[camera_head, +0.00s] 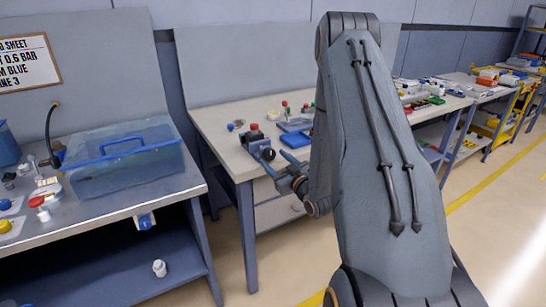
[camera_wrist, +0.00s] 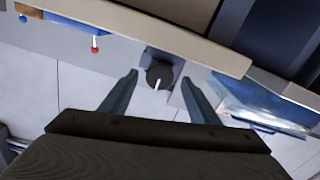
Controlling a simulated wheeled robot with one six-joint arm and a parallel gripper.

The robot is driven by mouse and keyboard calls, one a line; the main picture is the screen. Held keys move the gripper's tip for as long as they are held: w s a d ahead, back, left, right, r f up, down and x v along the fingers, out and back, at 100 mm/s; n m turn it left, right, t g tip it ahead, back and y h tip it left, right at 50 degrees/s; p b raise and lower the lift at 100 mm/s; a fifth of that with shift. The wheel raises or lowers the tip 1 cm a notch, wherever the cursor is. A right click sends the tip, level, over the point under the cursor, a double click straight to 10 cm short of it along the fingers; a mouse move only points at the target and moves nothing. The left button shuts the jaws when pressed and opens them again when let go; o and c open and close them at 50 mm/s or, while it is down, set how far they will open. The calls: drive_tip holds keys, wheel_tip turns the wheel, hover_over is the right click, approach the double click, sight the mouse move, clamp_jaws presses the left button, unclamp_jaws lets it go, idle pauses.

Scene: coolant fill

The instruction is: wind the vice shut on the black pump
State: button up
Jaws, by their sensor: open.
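A dark vice (camera_head: 260,146) stands at the front left corner of the middle bench. A dark piece with a red top (camera_head: 254,131) is at it; I cannot tell for sure whether this is the black pump or how the jaws sit on it. A round black knob with a white mark (camera_wrist: 158,77) faces me on a grey block below the bench edge in the wrist view. My gripper (camera_head: 274,161) is open and empty in front of the vice. In the wrist view its fingertips (camera_wrist: 160,88) lie on either side of the knob, apart from it.
The middle bench (camera_head: 215,125) holds a blue tray (camera_head: 297,140) and small red and green parts. A left bench (camera_head: 105,208) carries a clear blue tank (camera_head: 130,160). A white bottle (camera_head: 159,268) stands on its lower shelf. The floor right of my arm is clear.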

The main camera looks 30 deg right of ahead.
drive_tip(key=shift+w, duration=1)
drive_tip(key=c, duration=1)
drive_tip(key=shift+c, duration=0.2)
